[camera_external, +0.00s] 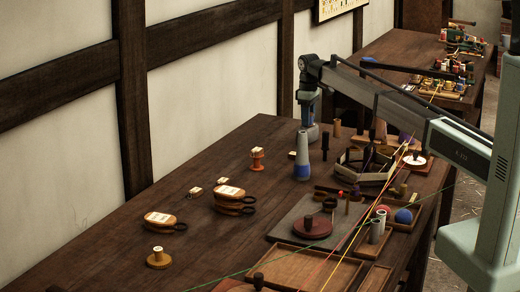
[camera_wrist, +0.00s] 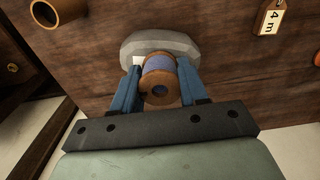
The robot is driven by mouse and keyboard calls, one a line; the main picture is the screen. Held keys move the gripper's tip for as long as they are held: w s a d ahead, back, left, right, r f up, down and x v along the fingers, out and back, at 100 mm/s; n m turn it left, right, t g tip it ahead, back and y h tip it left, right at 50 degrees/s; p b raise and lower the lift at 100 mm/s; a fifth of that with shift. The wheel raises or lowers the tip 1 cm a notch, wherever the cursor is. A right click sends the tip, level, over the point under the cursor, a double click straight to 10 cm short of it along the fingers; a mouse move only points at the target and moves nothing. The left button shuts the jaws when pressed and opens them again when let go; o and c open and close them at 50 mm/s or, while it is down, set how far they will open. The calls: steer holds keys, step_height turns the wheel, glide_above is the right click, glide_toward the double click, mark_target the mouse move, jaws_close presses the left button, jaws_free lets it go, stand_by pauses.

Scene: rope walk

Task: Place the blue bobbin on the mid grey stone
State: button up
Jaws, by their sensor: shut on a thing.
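The blue bobbin (camera_wrist: 159,65) has blue thread between wooden flanges. My gripper (camera_wrist: 160,72) is shut on it, one blue finger on each side. A grey stone (camera_wrist: 190,44) with faceted edges lies right behind the bobbin in the wrist view. I cannot tell whether the bobbin touches it or hangs above it. In the external view my gripper (camera_external: 308,132) is low over the far part of the bench; the bobbin and stone cannot be made out there.
A grey cone with a blue base (camera_external: 302,158) stands just in front of my gripper in the external view. Wooden trays (camera_external: 310,268) crowd the right; the bench's left middle is clearer.

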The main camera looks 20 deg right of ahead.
steer(key=shift+f, duration=0.1)
steer(key=o, duration=1)
steer(key=shift+o, duration=0.2)
step_height(320, 180, up, 12)
steer(key=shift+d, duration=0.1)
